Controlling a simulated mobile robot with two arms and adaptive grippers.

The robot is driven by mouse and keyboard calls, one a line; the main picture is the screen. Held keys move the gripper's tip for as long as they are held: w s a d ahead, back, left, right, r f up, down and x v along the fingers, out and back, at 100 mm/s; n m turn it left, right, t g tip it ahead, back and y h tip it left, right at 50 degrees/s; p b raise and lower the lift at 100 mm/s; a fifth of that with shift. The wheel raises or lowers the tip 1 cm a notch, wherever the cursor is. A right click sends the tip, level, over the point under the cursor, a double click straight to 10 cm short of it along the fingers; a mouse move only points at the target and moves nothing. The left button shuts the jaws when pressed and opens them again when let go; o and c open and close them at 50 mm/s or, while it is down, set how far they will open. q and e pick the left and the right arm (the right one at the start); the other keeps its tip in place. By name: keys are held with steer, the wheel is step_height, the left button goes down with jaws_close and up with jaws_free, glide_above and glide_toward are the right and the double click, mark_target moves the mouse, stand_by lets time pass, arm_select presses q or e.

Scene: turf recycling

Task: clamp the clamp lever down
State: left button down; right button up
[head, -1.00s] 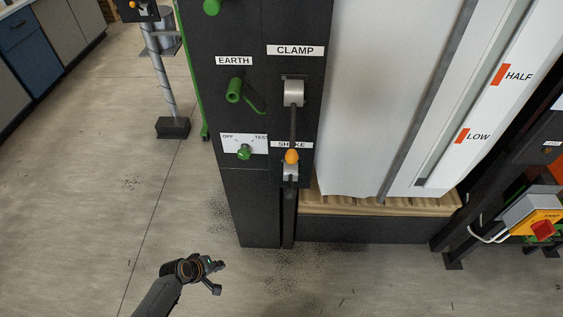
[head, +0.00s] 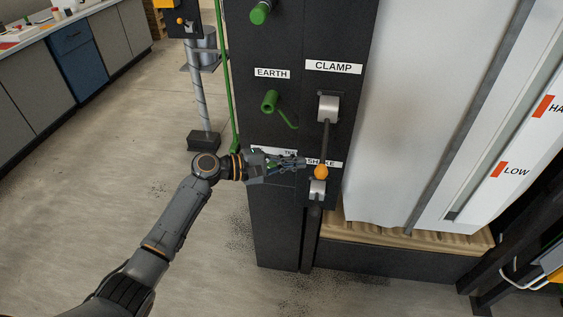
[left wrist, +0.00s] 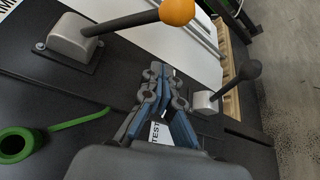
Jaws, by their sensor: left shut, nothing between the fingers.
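The clamp lever (head: 325,140) hangs down from its grey bracket (head: 328,108) under the CLAMP label, with an orange knob (head: 320,172) at its lower end. In the left wrist view the orange knob (left wrist: 177,11) stands out from the panel at the top, its rod running left to the bracket (left wrist: 73,38). My left gripper (head: 302,163) is shut and empty, its fingertips just left of the knob in the head view. In the left wrist view the closed fingers (left wrist: 162,78) are apart from the knob, below it. My right gripper is out of view.
The shake lever's bracket (head: 317,189) sits just below the knob; its black knob (left wrist: 249,69) shows in the left wrist view. The green earth handle (head: 270,101) is up and left. My gripper covers part of the OFF/TEST switch plate. Open floor (head: 110,170) lies left.

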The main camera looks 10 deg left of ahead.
mark_target(324, 145)
arm_select(q)
steer(key=d+p, duration=0.1)
steer(key=s+d+p, duration=0.2)
steer(key=d, duration=0.1)
steer(key=shift+r, duration=0.3)
steer(key=shift+d, duration=0.1)
steer(key=shift+w+r, duration=0.1)
steer(key=shift+r, duration=0.05)
